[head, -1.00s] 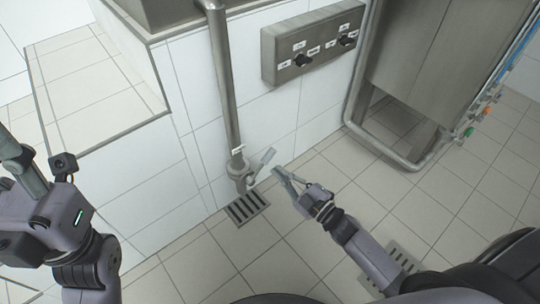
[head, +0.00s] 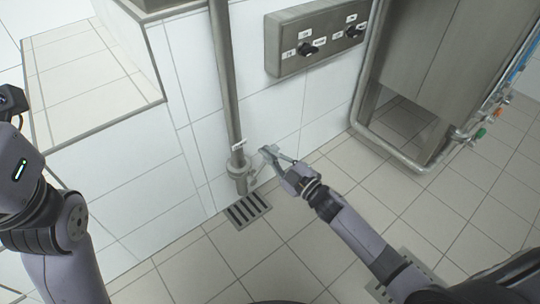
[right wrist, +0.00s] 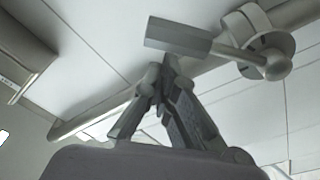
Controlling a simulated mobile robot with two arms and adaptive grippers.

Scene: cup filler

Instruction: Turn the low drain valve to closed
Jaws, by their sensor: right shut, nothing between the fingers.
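The low drain valve (head: 238,171) sits near the bottom of the vertical grey pipe, above a floor grate. In the right wrist view the lever handle (right wrist: 178,37) shows as a flat grey paddle on a thin stem, running to a round joint at the right. My right gripper (right wrist: 168,65) is shut and empty there, its fingertips just under the paddle's end. I cannot tell whether they touch it. The fingers of my left gripper are out of the head view.
A grey panel (head: 323,36) with two black knobs is on the tiled wall, above and right of the valve. A floor grate (head: 247,209) lies below the pipe (head: 226,85). A steel cabinet with a tubular frame (head: 405,162) stands at the right. The tiled floor between is open.

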